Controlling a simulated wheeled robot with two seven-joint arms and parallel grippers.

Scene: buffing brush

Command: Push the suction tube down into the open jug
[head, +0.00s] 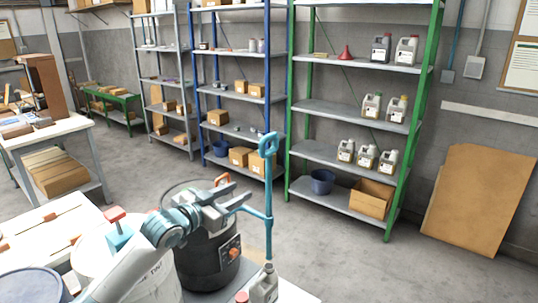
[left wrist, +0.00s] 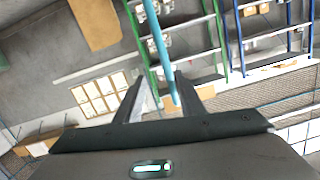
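The suction tube (head: 268,185) is a teal upright tube with a loop handle on top and a thin curved side branch on its left. My right gripper is not in view.
A black drum (head: 207,262) stands below my left arm. A red cap (head: 241,297) shows left of the jug. A white container (head: 100,262) and a blue barrel (head: 32,287) stand at left. Green shelving (head: 345,154) with jugs stands behind; the floor between is clear.

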